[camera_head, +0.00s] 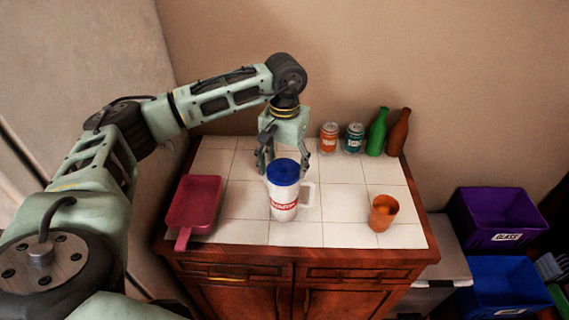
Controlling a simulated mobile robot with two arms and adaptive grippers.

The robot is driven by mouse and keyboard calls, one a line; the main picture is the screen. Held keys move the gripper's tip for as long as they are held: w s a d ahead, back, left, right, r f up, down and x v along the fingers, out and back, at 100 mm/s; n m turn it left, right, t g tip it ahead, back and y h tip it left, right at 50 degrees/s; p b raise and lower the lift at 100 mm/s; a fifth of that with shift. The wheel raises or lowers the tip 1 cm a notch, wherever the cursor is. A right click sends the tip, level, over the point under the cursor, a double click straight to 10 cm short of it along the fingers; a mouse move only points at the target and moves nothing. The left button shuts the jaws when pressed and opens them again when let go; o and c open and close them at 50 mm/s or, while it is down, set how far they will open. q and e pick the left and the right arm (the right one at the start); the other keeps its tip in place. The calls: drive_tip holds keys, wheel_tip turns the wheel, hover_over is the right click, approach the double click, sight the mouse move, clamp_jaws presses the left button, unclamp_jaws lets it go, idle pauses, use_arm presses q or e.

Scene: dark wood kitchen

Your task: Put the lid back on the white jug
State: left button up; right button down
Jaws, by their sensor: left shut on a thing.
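The white jug (284,205) stands upright on the tiled counter top, with a red and blue label and a handle on its right side. The blue lid (283,172) is at the jug's mouth; I cannot tell whether it is seated or held just above the rim. My left gripper (284,164) points down from behind, with its fingers on both sides of the lid, shut on it. The lid and jug hide part of the fingers. My right gripper is not in view.
A pink dustpan-like tray (194,203) lies left. An orange cup (383,213) stands right. An orange can (329,138), a green can (354,138), a green bottle (377,132) and a brown bottle (398,132) stand at the back right. Purple (495,218) and blue (505,285) bins are beyond the cabinet.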

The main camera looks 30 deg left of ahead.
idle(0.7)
use_arm(q)
drive_tip(key=o, duration=1)
drive_tip(key=shift+o, duration=0.2)
drive_tip(key=o, duration=0.3)
drive_tip(key=shift+r+p, duration=1.6)
drive_tip(key=shift+r, duration=1.9)
